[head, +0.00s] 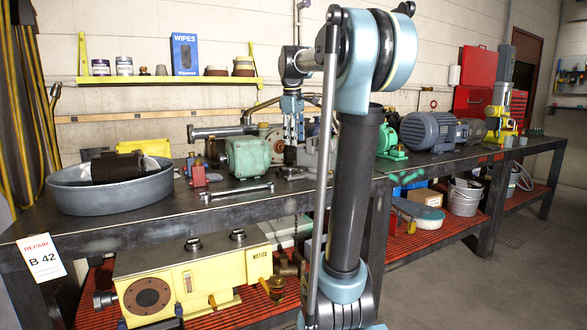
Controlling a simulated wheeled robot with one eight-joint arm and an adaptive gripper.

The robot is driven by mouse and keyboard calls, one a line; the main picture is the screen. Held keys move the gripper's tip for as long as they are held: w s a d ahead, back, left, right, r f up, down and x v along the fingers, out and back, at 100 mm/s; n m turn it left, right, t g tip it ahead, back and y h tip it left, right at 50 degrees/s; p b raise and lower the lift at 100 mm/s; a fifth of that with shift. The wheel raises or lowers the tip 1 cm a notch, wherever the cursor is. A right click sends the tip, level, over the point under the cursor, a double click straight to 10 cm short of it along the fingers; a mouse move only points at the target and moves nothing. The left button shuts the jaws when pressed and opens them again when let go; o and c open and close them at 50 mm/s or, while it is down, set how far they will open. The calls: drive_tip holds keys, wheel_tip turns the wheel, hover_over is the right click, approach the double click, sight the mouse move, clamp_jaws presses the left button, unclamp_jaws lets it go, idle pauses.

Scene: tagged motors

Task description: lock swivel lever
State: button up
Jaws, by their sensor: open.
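My gripper (291,158) points down over the workbench (120,213), just right of a green motor housing (248,156). It is open, and I see nothing held in it. Grey metal parts (296,174) lie low on the bench right below and beside it. I cannot make out a swivel lever for certain; it may be among these parts. My arm's upright link hides part of the bench just to the right of the gripper. Whether the fingers touch anything is too small to tell.
A wrench (236,192) lies at the bench's front. A grey basin (110,188) with a dark motor (117,167) stands left. A blue-grey motor (428,131) stands right. A yellow machine (192,275) sits on the lower shelf.

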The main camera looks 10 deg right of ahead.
drive_tip(key=n, duration=0.2)
approach(290, 172)
drive_tip(key=f, duration=0.2)
drive_tip(key=w+d+f, duration=0.1)
drive_tip(key=f, duration=0.1)
drive_tip(key=d+f, duration=0.1)
drive_tip(key=f, duration=0.1)
drive_tip(key=shift+w+d+f, duration=0.15)
drive_tip(key=shift+w+f, duration=0.15)
drive_tip(key=shift+f, duration=0.05)
clamp_jaws()
drive_tip(key=shift+d, duration=0.15)
